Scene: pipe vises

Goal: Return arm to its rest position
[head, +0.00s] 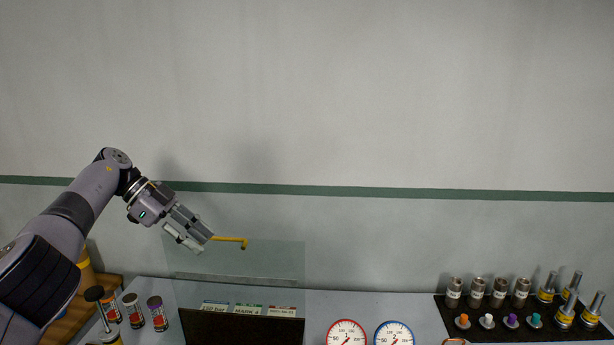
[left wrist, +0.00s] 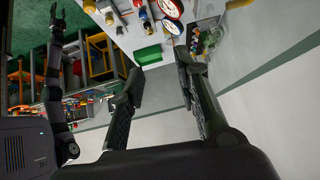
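My left arm (head: 75,210) reaches in from the left in the head view, bent at the elbow. Its gripper (head: 190,238) is in the air in front of the wall, above the bench. In the left wrist view the two dark fingers of the left gripper (left wrist: 160,100) stand apart with nothing between them. A yellow bent handle (head: 230,240) shows right beside the fingertips in the head view; whether they touch is unclear. My right gripper (left wrist: 57,18) shows small at the upper left of the left wrist view, on a dark arm.
A clear panel (head: 270,262) stands on the bench (head: 320,300) below the gripper. Labelled cans (head: 133,309) are at left and two gauges (head: 347,335) at the front. A dark mat (head: 485,328) with metal fittings is at right. The air at centre and right is free.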

